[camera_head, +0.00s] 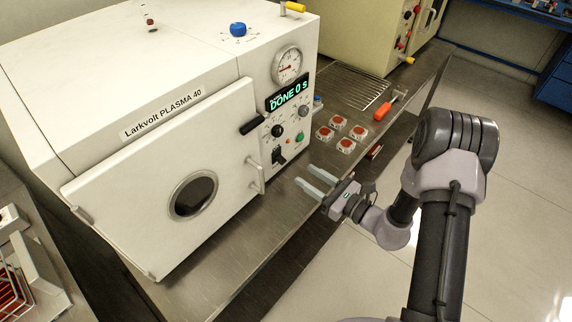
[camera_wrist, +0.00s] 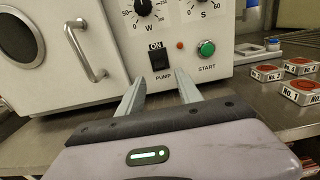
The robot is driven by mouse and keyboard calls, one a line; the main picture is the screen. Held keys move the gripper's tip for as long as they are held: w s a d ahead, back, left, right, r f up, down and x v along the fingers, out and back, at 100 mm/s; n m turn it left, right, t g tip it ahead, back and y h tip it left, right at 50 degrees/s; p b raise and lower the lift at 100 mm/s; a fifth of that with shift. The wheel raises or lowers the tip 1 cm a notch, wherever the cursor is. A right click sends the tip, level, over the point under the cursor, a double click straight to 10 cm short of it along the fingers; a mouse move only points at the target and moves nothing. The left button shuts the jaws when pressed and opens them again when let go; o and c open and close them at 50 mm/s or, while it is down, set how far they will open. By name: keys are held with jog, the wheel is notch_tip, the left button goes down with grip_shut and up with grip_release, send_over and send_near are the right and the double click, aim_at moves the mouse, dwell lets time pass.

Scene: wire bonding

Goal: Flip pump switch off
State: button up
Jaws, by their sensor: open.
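The white plasma machine (camera_head: 130,95), labelled Larkvolt PLASMA 40, stands on the bench with its door shut. Its black pump switch (camera_head: 279,156) is low on the front panel. In the wrist view the pump switch (camera_wrist: 157,62) sits between an ON label and the word PUMP. My gripper (camera_head: 305,175) is open and empty in front of the panel. In the wrist view, its two fingers (camera_wrist: 159,77) point at the panel, one on each side of and just below the switch. I cannot tell whether they touch the panel.
The green START button (camera_wrist: 207,48) is right of the switch. The door handle (camera_wrist: 87,52) sticks out to the left. Several small boxes with red tops (camera_head: 346,145) and an orange-handled tool (camera_head: 383,110) lie to the right. The display (camera_head: 289,95) reads DONE 0 s.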

aim_at(283, 161)
jog(key=b+x, duration=0.1)
jog(key=x, duration=0.7)
jog(key=shift+w+a, duration=0.2)
jog(key=shift+a, duration=0.05)
jog(key=shift+b, duration=0.3)
grip_shut()
